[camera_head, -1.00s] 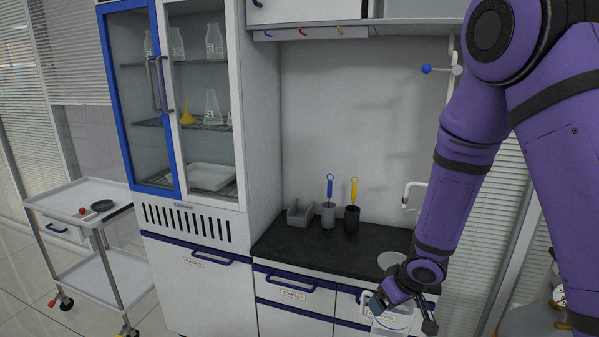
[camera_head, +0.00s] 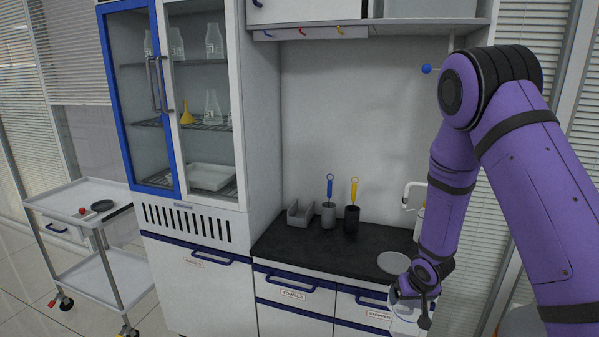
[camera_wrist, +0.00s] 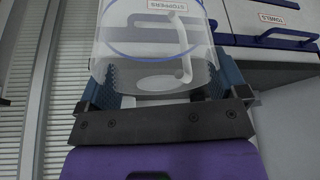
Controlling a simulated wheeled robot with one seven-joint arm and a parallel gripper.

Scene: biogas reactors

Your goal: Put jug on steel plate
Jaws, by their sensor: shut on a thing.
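The jug (camera_head: 404,326) is clear, with a blue ring and a pale handle, and hangs in front of the counter's drawers at the lower right of the head view. My gripper (camera_head: 410,304) is shut on it. In the wrist view the jug (camera_wrist: 125,42) sits between both fingers of my gripper (camera_wrist: 166,86), its handle facing the camera; its top is cut off. A round light-grey plate, which looks like the steel plate (camera_head: 393,262), lies on the black counter, behind and above the gripper in the picture. Its right edge is close to my arm in the picture.
The black counter (camera_head: 310,249) has a clear middle. At its back stand a grey bin (camera_head: 300,215), a grey cup (camera_head: 328,216) and a black cup (camera_head: 352,220) holding brushes. A tall glass-door cabinet (camera_head: 190,240) stands left, then a trolley (camera_head: 68,200) with a dark round dish.

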